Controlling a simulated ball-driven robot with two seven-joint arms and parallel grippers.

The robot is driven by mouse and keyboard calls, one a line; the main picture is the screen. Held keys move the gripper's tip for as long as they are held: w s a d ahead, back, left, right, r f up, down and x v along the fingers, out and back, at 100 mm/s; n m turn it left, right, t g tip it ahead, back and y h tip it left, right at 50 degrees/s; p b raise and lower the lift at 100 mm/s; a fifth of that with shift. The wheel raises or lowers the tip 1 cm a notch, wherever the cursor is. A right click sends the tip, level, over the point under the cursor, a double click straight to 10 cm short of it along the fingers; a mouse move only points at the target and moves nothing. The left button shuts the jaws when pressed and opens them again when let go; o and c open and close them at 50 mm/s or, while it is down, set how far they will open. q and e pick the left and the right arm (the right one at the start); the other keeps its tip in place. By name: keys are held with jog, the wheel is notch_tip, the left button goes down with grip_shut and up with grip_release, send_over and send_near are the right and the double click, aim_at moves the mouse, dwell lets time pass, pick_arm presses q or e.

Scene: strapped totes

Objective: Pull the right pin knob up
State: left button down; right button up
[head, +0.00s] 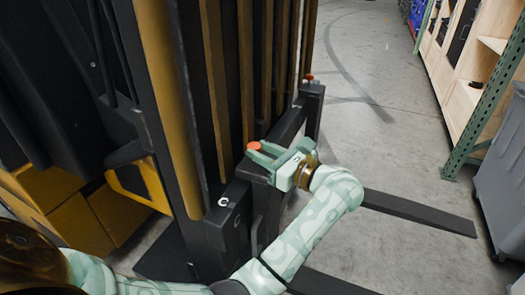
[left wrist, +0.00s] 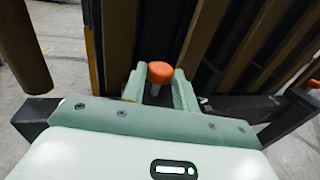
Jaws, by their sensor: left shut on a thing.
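A second orange knob (head: 309,77) stands at the far end of the carriage, apart from the gripper. How far the held pin is raised cannot be told. My right gripper is not in view.
Two black forks (head: 418,212) stick out to the right, low over the grey floor. The mast (head: 180,110) rises close behind the carriage at left. A shelf rack with a green post (head: 490,90) and a grey bin (head: 503,170) stand at right. The floor between is clear.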

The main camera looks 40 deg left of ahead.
pick_arm(q)
notch_tip(320, 180, up, 3)
jog(key=shift+f+p, duration=0.2)
jog(key=shift+p, duration=0.35)
jog(key=shift+r, duration=0.1)
jog(key=c, duration=1.1)
grip_release()
jog(key=shift+o, duration=0.2)
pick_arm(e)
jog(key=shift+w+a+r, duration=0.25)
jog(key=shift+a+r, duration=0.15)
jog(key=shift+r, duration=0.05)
pick_arm(q)
jog(key=shift+d, duration=0.1)
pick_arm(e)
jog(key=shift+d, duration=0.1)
